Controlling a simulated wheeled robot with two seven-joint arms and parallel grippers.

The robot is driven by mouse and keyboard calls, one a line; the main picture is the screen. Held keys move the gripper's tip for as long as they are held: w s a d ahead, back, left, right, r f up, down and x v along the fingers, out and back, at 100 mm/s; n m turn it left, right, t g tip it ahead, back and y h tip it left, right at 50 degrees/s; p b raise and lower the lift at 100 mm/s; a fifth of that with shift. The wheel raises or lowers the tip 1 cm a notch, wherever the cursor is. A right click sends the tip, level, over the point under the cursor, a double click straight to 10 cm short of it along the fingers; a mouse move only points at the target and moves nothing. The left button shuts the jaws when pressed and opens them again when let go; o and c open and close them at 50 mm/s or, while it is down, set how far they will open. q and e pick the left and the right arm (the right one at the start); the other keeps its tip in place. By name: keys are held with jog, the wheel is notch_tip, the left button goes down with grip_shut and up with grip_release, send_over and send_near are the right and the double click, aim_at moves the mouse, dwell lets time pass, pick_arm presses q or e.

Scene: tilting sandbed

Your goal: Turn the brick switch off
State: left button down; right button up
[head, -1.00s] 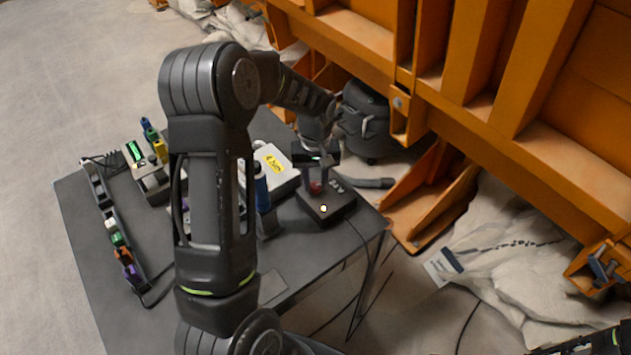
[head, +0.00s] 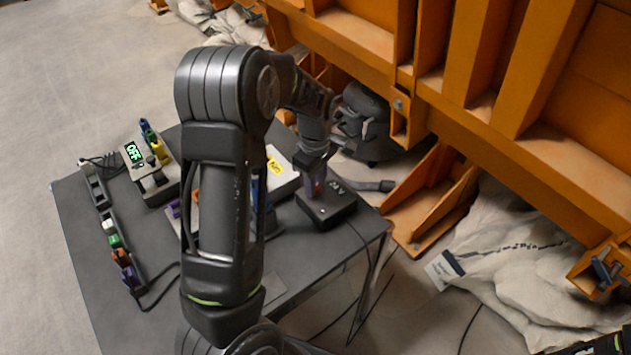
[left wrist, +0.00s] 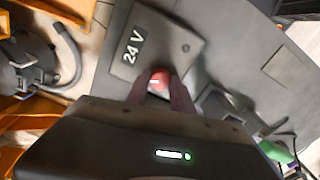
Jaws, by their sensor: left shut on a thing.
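The power brick (head: 340,208) is a dark box marked "24 V" at the right end of the grey table; it also shows in the left wrist view (left wrist: 150,42). Its red switch (left wrist: 160,79) sits between the fingertips of my left gripper (left wrist: 160,88). My left gripper (head: 316,188) points down onto the brick and is shut on the red switch, which it partly hides. The switch's exact tilt cannot be told. My right gripper is out of view.
A power strip (head: 112,238) with several coloured plugs lies along the table's left side. A white box (head: 284,178) with a yellow label stands left of the brick. Orange steel framework (head: 440,190) rises beyond the table's right edge. A cable runs off the brick.

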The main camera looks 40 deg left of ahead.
pick_arm(q)
jog(key=shift+n, duration=0.8)
jog(key=c, duration=1.1)
grip_release()
notch_tip(320, 180, up, 8)
jog(key=shift+f, duration=0.1)
